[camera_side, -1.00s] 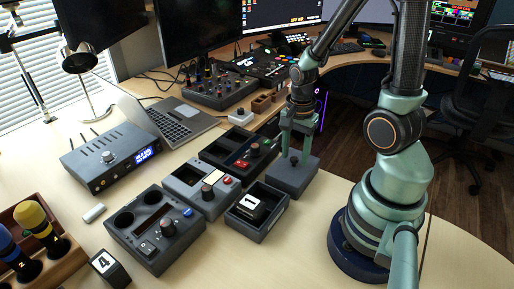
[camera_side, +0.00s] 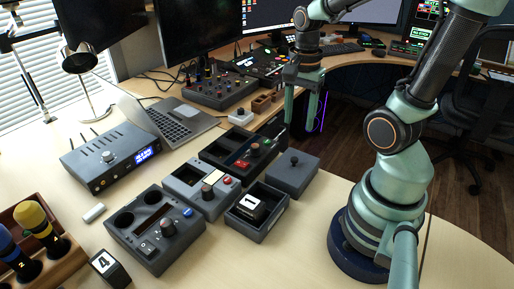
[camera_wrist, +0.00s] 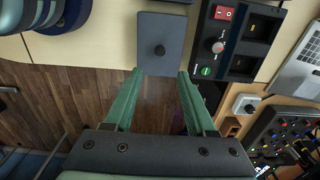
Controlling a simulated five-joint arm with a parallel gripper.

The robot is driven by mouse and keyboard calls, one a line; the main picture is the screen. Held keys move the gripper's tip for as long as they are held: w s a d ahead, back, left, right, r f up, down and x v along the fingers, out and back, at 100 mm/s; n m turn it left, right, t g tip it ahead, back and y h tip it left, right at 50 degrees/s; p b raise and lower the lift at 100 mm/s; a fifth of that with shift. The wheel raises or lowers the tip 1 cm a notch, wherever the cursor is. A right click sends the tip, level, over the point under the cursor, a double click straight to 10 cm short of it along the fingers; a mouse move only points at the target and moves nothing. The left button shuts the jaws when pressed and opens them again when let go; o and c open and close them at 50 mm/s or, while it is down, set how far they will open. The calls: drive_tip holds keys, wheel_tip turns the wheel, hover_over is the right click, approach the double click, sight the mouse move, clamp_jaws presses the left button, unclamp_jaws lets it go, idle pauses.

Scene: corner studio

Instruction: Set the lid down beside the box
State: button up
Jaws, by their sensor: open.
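The lid (camera_side: 292,175), a dark grey square slab with a small round knob, lies flat on the pale table just behind and right of the box. It also shows at the top of the wrist view (camera_wrist: 174,28). The box (camera_side: 274,226) is dark grey and open-topped, with a black-and-white block marked 1 (camera_side: 252,204) inside. The side view does not make clear whether lid and box touch. My gripper (camera_side: 299,122) is open and empty, raised clear of the lid. In the wrist view its two green fingers (camera_wrist: 159,76) are spread, with the lid beyond their tips.
A dark control tray (camera_side: 214,146) with red and green parts stands behind the box. A grey panel (camera_side: 211,206) and a knobbed unit (camera_side: 183,245) stand to its left. A block marked 4 (camera_side: 108,266) is at the front left. Bare table lies front right of the box.

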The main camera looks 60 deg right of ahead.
drive_tip(key=w+a+r+n+t, duration=0.2)
drive_tip(key=a+r+n, duration=0.2)
drive_tip(key=n, duration=0.5)
drive_tip(key=w+a+r+n+t, duration=0.2)
drive_tip(key=a+n, duration=0.3)
drive_tip(key=n, duration=0.4)
drive_tip(key=shift+w+a+r+t, duration=0.25)
drive_tip(key=shift+a+r+t, duration=0.15)
drive_tip(key=shift+r+t, duration=0.45)
